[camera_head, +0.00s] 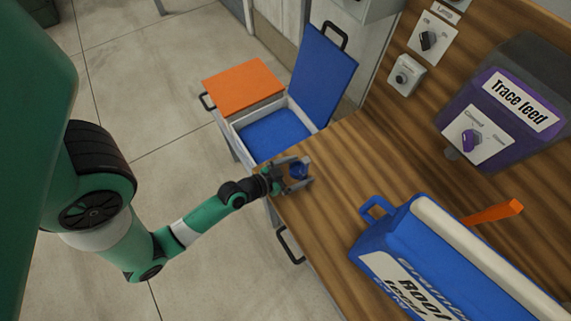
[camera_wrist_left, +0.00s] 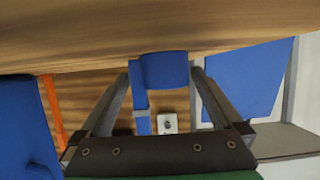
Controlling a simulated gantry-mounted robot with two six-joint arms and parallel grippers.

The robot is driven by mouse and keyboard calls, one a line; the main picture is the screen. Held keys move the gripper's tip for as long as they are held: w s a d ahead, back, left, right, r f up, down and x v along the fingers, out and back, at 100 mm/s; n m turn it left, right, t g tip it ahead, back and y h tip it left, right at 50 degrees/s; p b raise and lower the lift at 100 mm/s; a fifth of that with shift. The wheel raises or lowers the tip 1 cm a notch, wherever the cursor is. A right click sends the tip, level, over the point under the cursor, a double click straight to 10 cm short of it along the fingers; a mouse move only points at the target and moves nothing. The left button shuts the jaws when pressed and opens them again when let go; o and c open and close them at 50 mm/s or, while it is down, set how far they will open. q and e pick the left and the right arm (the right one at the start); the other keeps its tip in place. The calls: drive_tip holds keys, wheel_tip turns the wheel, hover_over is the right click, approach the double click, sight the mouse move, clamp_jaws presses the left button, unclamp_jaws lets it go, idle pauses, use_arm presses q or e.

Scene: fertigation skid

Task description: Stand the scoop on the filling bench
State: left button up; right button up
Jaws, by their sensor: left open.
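A small blue scoop (camera_head: 298,170) is at the left edge of the wooden filling bench (camera_head: 338,185). My left gripper (camera_head: 303,173) is open, with its fingers to either side of the scoop. In the left wrist view the scoop's rounded blue cup (camera_wrist_left: 165,70) shows between the spread fingers, with a gap visible on its right side. A narrow blue strip, seemingly its handle (camera_wrist_left: 140,105), extends down the picture from the cup. The cup appears at the bench surface, but I cannot tell whether it touches. My right gripper is not in view.
A large blue labelled container (camera_head: 395,240) lies on the bench at right, with an orange bar (camera_head: 492,212) beyond it. A bin with an open blue lid (camera_head: 322,72) and an orange-topped one (camera_head: 243,87) stand past the bench edge. A purple feed unit (camera_head: 505,100) is on the back panel.

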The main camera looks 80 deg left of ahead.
use_arm(q)
drive_tip(key=b+v, duration=0.1)
drive_tip(key=v, duration=0.2)
drive_tip(key=b+v, duration=0.1)
drive_tip(key=v, duration=0.5)
drive_tip(key=shift+s+f+b, duration=0.2)
drive_tip(key=shift+s+b, duration=0.2)
drive_tip(key=shift+s, duration=0.1)
drive_tip(key=shift+s+d+r, duration=0.4)
drive_tip(key=shift+s+r, duration=0.05)
drive_tip(key=shift+r, duration=0.1)
